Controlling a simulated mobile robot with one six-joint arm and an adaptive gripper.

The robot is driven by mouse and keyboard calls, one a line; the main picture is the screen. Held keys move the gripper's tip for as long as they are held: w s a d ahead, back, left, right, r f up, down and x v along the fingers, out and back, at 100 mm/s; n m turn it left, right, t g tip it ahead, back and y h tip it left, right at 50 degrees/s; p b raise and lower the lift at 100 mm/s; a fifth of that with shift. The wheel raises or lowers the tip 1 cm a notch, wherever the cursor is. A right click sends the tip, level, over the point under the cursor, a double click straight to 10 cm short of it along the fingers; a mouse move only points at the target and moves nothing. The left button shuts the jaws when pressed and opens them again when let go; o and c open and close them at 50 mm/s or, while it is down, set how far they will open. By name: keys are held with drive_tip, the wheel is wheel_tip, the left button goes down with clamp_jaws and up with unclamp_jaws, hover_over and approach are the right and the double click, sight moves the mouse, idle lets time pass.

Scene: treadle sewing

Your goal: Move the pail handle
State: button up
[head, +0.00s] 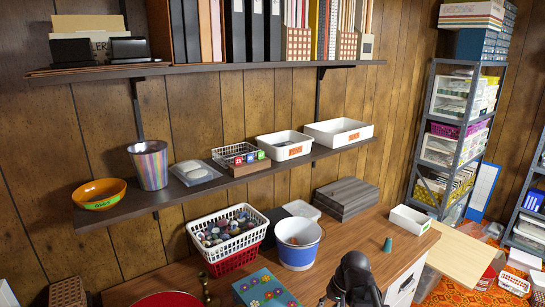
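A pail (298,254), blue outside with a white band near the top and a pale inside, stands upright on the wooden table. Its handle is too small to make out clearly against the rim. A dark rounded shape at the bottom edge, right of the pail, looks like my gripper (355,278). It appears apart from the pail. Its fingertips cannot be made out, and nothing held can be seen.
A white basket of spools (228,232) sits in a red basket left of the pail. A flowered blue box (266,290) lies in front. Grey boards (346,198), a white tray (410,219) and a green cone (388,245) stand behind and right. A shelf (225,180) hangs above.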

drive_tip(key=s+h, duration=0.1)
drive_tip(key=s+r+h+p, duration=0.1)
drive_tip(key=s, duration=0.1)
drive_tip(key=s+r+n+h+p, duration=0.1)
drive_tip(key=shift+s+d+r+g+h, duration=0.15)
drive_tip(key=shift+s+d+g+h, duration=0.15)
drive_tip(key=shift+d, duration=0.1)
drive_tip(key=w+a+f+m+t+y+b, duration=0.1)
drive_tip(key=w+m+t+y+b, duration=0.1)
drive_tip(key=w+t+y+b, duration=0.25)
drive_tip(key=w+f+m+t+y+b, duration=0.2)
drive_tip(key=w+y+b, duration=0.25)
drive_tip(key=w, duration=0.25)
drive_tip(key=w+d+r+m+t+b, duration=0.5)
drive_tip(key=w+d+m+t+b, duration=0.1)
drive_tip(key=w+d+m+t, duration=0.1)
drive_tip(key=shift+d+t+y, duration=0.3)
drive_tip(key=shift+d+t, duration=0.05)
drive_tip(key=shift+d, duration=0.55)
drive_tip(key=shift+a, duration=0.1)
